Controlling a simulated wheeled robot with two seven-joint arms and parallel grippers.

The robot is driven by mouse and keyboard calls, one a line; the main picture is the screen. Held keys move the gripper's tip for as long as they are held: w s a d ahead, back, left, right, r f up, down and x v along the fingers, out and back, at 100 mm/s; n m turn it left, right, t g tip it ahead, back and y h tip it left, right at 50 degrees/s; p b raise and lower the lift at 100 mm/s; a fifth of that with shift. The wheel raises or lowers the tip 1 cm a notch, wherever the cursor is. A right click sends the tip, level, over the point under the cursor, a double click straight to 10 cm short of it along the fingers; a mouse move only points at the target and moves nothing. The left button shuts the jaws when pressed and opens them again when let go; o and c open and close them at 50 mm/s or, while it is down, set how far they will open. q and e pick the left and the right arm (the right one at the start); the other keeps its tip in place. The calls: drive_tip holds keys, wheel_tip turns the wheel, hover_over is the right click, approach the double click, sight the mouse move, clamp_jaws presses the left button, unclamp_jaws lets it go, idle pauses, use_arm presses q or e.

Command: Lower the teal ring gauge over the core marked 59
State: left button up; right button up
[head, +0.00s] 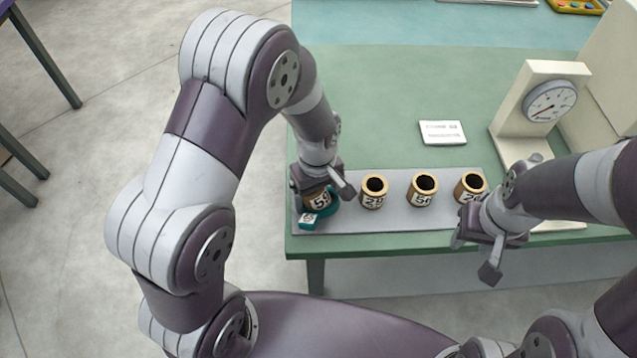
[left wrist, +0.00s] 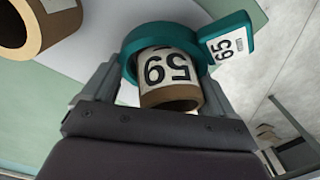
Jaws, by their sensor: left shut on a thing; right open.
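The teal ring gauge (head: 325,210) is around the core marked 59 (head: 319,199), low on it near the grey strip. In the left wrist view the ring (left wrist: 131,47) encircles the core (left wrist: 168,76), whose brown rim end sticks out toward my gripper. My left gripper (head: 321,188) is shut on the ring, one finger on each side. Whether the ring touches the strip is hidden. My right gripper (head: 476,257) is open and empty near the table's front edge.
Three more cores stand in a row to the right: one (head: 374,192), a second (head: 422,190) and a third (head: 469,187) partly behind my right arm. They share the grey strip (head: 398,213). A white card (head: 442,133) and a dial gauge stand (head: 537,120) are behind.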

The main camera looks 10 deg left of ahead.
use_arm(q)
drive_tip(key=shift+o, duration=0.2)
drive_tip(key=shift+w+d+f, duration=0.1)
drive_tip(key=shift+w+f, duration=0.35)
drive_tip(key=shift+d, duration=0.15)
drive_tip(key=o, duration=1.4)
drive_tip(key=shift+r, duration=0.15)
drive_tip(key=shift+o, duration=1)
drive_tip(key=shift+w, duration=0.2)
wheel_tip(320, 180, up, 13)
drive_tip(key=shift+f, duration=0.15)
drive_tip(key=shift+w+m, duration=0.2)
drive_tip(key=shift+m, duration=0.3)
drive_tip(key=s+a+f+m+t, duration=0.1)
drive_tip(key=s+a+f+m, duration=0.1)
drive_tip(key=s+a+m, duration=0.5)
drive_tip(key=shift+s+f+t+p, duration=0.3)
drive_tip(key=shift+s+f, duration=0.1)
drive_tip(key=shift+s, duration=0.7)
